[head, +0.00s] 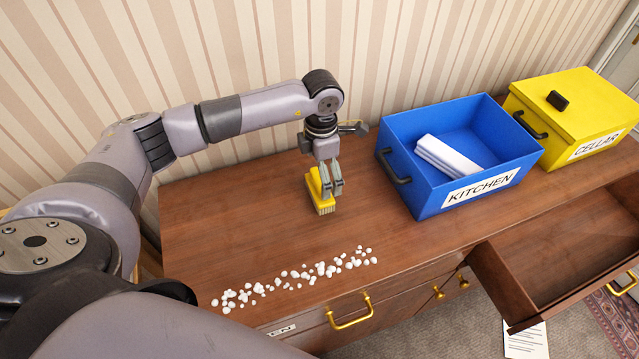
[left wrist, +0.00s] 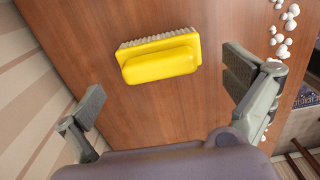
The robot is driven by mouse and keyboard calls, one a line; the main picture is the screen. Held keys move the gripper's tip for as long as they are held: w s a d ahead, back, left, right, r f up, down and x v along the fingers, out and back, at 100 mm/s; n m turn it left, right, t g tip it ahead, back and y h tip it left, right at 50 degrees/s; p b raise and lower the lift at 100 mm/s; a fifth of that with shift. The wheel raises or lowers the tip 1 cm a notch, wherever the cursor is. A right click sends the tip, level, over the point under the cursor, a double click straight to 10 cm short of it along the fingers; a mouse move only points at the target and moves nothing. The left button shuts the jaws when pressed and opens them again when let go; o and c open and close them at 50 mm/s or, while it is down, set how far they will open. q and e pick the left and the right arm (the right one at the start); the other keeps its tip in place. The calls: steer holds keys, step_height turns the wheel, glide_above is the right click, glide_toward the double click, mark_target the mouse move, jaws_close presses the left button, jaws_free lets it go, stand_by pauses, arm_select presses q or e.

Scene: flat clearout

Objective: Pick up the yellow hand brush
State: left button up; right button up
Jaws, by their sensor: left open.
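The yellow hand brush (head: 318,192) is on the wooden dresser top in the head view, toward the back left, with pale bristles along one side. My left gripper (head: 332,190) is right at it, pointing down and partly covering it. In the left wrist view the yellow hand brush (left wrist: 160,58) lies ahead of the spread fingers of my left gripper (left wrist: 165,92), and neither finger touches it there. The left gripper is open and empty. My right gripper is not in view.
White crumbs (head: 300,275) lie scattered along the dresser's front. A blue KITCHEN box (head: 425,195) holding a white folded item (head: 445,155) stands to the right. Beyond it is a yellow CELLAR box (head: 575,105). An open drawer (head: 560,260) sticks out at the front right.

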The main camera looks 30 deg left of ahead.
arm_select(q)
steer(key=shift+f, duration=0.75)
steer(key=shift+f+p, duration=0.25)
steer(key=shift+p, duration=0.05)
step_height(320, 180, down, 4)
steer(key=shift+s+a+f+p, duration=0.1)
steer(key=shift+a+f+p, duration=0.05)
steer(key=shift+p, duration=0.95)
steer(key=shift+f, duration=0.3)
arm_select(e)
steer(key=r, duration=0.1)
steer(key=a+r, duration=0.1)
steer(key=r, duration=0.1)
arm_select(q)
steer(key=shift+c, duration=0.4)
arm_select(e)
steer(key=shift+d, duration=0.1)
arm_select(q)
steer(key=c, duration=0.8)
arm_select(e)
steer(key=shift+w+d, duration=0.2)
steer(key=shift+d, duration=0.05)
